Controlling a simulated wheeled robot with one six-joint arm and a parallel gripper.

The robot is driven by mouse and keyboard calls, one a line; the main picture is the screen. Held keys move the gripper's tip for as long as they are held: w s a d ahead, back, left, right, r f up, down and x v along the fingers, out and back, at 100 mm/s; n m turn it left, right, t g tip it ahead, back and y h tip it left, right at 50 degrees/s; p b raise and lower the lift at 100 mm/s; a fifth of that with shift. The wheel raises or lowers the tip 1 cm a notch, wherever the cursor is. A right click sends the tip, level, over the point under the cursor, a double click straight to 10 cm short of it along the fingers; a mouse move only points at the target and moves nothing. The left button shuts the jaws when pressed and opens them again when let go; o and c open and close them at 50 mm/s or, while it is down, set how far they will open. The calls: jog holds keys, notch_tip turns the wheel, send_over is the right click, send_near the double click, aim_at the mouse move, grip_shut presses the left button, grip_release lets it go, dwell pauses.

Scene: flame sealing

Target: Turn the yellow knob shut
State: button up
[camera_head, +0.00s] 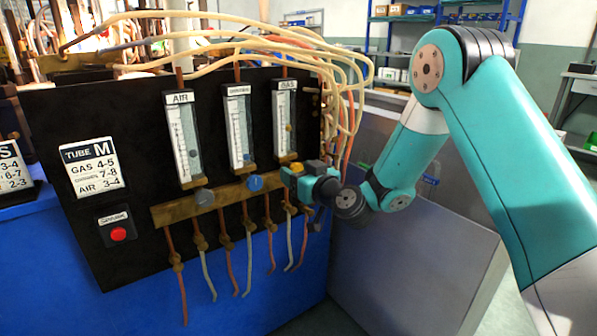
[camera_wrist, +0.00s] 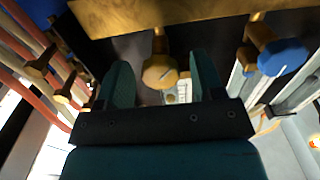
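The yellow knob (camera_wrist: 160,71) shows in the wrist view, round with a pale line on its face, on a short brass stem. My gripper (camera_wrist: 162,78) is open, with one dark green finger on each side of the knob and a narrow gap visible on both sides. In the head view my gripper (camera_head: 290,172) is at the right end of the brass bar (camera_head: 222,198), under the GAS flow tube (camera_head: 285,120). There it mostly hides the yellow knob.
A blue knob (camera_head: 255,183) and a grey knob (camera_head: 204,197) sit left along the bar; the blue knob is right of my gripper in the wrist view (camera_wrist: 282,57). Thin hoses hang below. A red button (camera_head: 118,234) is at lower left.

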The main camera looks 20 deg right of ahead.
jog(key=c, duration=0.8)
jog(key=shift+c, duration=0.2)
